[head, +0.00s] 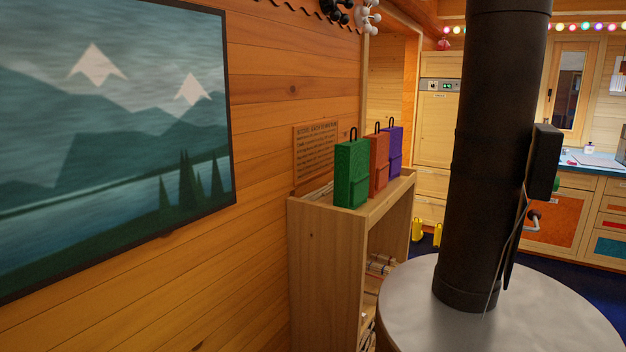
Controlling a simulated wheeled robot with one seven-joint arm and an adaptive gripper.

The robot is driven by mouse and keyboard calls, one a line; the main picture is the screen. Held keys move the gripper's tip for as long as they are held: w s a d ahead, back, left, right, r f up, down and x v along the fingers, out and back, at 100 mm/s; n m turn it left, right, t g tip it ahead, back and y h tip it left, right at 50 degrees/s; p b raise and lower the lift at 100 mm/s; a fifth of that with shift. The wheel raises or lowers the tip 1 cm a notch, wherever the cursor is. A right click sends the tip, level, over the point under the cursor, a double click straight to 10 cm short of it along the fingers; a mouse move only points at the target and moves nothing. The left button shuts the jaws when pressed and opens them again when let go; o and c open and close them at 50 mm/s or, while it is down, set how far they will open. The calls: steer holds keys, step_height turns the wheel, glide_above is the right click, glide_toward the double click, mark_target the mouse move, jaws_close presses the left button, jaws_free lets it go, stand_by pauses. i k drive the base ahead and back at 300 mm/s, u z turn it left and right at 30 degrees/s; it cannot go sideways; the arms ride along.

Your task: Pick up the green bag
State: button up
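The green bag (351,173) stands upright on top of a wooden shelf unit (325,240) against the left log wall, in the middle of the head view. It is boxy, with a flap and a thin black loop handle on top. It is the nearest of three similar bags in a row. An orange bag (378,162) stands just behind it and is partly covered by it. A purple bag (394,150) stands farthest back. I cannot make out my gripper in this view, and nothing is seen touching the green bag.
A thick black pipe (495,150) rises from a round grey top (430,310) at the right, close to the shelf unit. A dark box (546,160) is beside the pipe. A wooden sign (314,150) is behind the bags. Kitchen cabinets (598,215) stand at the back right.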

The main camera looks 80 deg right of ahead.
mark_target(351, 175)
steer(key=i, duration=0.3)
steer(key=z, duration=1.9)
steer(key=i, duration=0.7)
steer(key=z, duration=0.3)
